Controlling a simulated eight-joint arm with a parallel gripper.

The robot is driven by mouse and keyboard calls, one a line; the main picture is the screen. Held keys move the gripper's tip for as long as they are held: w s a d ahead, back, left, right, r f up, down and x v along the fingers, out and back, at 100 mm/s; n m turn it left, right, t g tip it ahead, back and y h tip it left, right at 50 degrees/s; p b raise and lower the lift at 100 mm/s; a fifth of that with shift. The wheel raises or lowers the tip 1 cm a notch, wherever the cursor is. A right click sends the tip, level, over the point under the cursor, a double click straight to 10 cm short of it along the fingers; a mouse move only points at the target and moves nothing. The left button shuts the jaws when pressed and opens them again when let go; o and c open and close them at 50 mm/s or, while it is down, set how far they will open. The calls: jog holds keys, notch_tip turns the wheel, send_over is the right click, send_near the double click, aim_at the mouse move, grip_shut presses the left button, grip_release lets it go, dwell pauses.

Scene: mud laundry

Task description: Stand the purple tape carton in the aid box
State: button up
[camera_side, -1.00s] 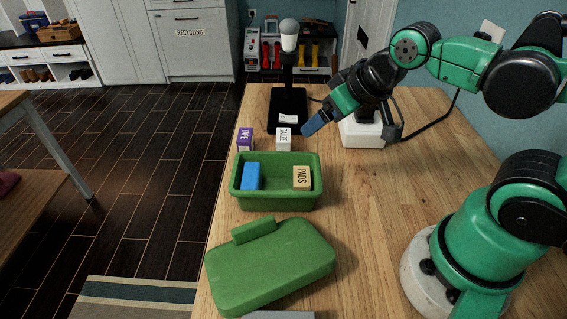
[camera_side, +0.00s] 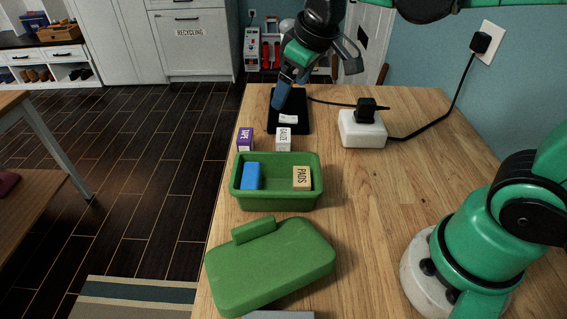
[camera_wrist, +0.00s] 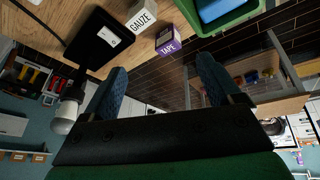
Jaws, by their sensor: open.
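The purple and white tape carton (camera_side: 245,139) stands on the wooden table behind the green aid box (camera_side: 240,196). The aid box is open on top, with a blue carton (camera_side: 251,176) at its left and a tan pads carton (camera_side: 302,178) at its right. My gripper (camera_side: 280,100) is above the black base plate behind the cartons, apart from the tape carton and holding nothing. In the wrist view its two blue fingers (camera_wrist: 160,85) are spread apart. The tape carton (camera_wrist: 176,40) shows beyond them, next to the white gauze carton.
The white gauze carton (camera_side: 283,139) stands right of the tape carton. The black base plate (camera_side: 301,122) lies behind it. A green lid (camera_side: 270,268) lies in front of the box. A white power block (camera_side: 362,131) with a cord is at the right.

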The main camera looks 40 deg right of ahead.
jog(key=w+a+f+n+g, duration=0.1)
jog(key=w+n+g, duration=0.15)
jog(key=w, duration=0.45)
jog(key=n+g, duration=0.2)
jog(key=n, duration=0.1)
send_over(245, 134)
notch_tip(245, 134, down, 4)
jog(key=shift+s+f, duration=0.1)
jog(key=shift+s, duration=0.05)
jog(key=shift+f, duration=4.25)
jog(key=c, duration=0.8)
jog(key=shift+r, duration=0.1)
jog(key=shift+r, duration=2.9)
